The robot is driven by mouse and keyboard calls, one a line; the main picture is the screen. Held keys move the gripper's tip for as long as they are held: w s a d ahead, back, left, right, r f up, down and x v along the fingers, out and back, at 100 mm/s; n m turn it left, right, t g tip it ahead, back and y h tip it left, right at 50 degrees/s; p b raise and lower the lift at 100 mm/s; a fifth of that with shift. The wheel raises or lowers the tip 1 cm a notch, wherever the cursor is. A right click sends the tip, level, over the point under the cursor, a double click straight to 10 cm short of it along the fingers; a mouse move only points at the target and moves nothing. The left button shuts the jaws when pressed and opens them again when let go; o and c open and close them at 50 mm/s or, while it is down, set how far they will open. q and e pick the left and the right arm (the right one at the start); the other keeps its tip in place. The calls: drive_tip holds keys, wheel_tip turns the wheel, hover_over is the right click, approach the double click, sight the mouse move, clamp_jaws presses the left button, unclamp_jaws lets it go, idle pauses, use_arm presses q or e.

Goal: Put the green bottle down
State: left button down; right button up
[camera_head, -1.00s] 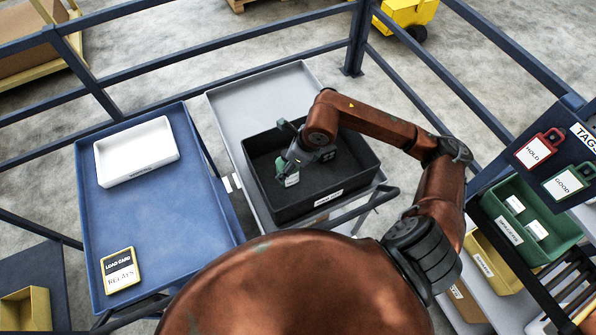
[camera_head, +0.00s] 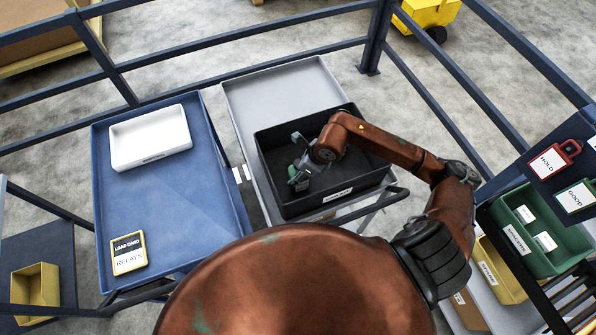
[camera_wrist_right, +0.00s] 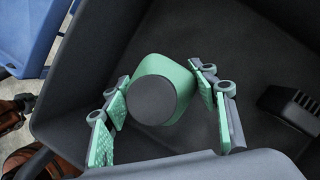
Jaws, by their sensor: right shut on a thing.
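The green bottle (camera_wrist_right: 152,95) is between the finger pads of my right gripper (camera_wrist_right: 163,112) in the right wrist view, its round dark end facing the camera. The gripper is shut on it. In the head view my right gripper (camera_head: 302,160) reaches into a black crate (camera_head: 335,192) near its left side. There the bottle (camera_head: 293,175) shows only in part, with a white label. Whether the bottle touches the crate floor I cannot tell. My left gripper is not in view.
The crate stands on a grey trolley (camera_head: 285,88). A dark slotted block (camera_wrist_right: 290,106) lies in the crate. Left is a blue trolley (camera_head: 180,225) with a white tray (camera_head: 150,155) and a yellow-edged load card (camera_head: 128,252). Green and yellow bins are at right.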

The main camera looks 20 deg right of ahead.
drive_tip(key=o, duration=1.7)
drive_tip(key=v, duration=1.2)
drive_tip(key=shift+b, duration=0.4)
